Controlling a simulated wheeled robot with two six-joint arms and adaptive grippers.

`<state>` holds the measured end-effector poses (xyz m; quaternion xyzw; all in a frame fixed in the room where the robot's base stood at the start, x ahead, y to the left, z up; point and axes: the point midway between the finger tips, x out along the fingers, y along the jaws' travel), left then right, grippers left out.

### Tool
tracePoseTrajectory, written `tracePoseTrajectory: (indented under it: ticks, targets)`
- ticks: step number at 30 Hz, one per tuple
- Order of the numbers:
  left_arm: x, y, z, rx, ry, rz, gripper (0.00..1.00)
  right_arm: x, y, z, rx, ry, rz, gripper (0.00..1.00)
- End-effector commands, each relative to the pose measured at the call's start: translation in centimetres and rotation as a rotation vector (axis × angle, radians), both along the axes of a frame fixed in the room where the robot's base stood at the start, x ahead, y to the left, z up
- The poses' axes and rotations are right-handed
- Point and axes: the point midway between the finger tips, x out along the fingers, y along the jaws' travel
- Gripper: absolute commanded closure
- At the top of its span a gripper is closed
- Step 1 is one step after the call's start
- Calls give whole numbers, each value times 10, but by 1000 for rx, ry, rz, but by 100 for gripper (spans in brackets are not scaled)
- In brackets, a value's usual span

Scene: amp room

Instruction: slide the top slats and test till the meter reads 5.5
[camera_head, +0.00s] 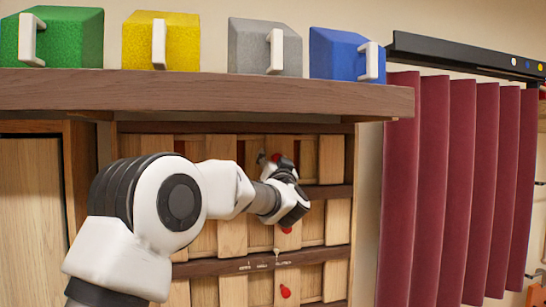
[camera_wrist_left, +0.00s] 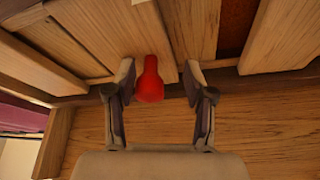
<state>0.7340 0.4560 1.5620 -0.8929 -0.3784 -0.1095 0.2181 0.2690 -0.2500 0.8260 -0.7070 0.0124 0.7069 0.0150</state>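The top row of wooden slats (camera_head: 307,160) sits in a cabinet under a thick shelf, partly hidden by my left arm. A red knob (camera_head: 276,157) on this row shows at my left gripper (camera_head: 270,160). In the left wrist view, the red knob (camera_wrist_left: 150,82) is between the two fingers of my left gripper (camera_wrist_left: 160,78), closer to the left finger. The fingers are spread, with a clear gap on the knob's right side. Lower rows carry a red knob (camera_head: 287,229) and another red knob (camera_head: 285,291). My right gripper and a meter are not in view.
Above the slats, a wooden shelf (camera_head: 200,95) juts out and holds green, yellow, grey and blue handled blocks. A dark red curtain (camera_head: 445,180) hangs at the right. A rail (camera_head: 220,267) with small pale markings crosses below the middle slats.

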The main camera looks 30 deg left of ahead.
Motion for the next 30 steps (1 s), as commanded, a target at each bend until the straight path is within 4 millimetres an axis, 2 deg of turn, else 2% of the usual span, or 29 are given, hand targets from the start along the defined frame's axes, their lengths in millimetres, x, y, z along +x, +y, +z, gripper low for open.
tracePoseTrajectory:
  ticks: [2,3,7,8,12,16,22,23,24,25,30]
  targets:
    - [0,-1,-1,1,-1,0,47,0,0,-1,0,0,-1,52]
    - [0,-1,-1,1,-1,0,51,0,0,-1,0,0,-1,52]
    - [0,-1,0,1,-1,0,97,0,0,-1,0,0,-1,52]
    - [0,-1,0,1,-1,0,100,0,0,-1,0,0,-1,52]
    - [0,-1,1,1,-2,0,100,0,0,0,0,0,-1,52]
    - [3,-5,4,2,-2,0,100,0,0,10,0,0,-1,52]
    - [3,-4,2,2,-6,0,100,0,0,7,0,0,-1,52]
    - [3,-4,2,2,-6,0,70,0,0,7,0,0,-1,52]
    - [3,-4,2,2,-6,0,55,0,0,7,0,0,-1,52]
    - [3,-4,2,1,-5,1,47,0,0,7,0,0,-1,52]
    - [3,-4,1,1,-3,0,47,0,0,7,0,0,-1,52]
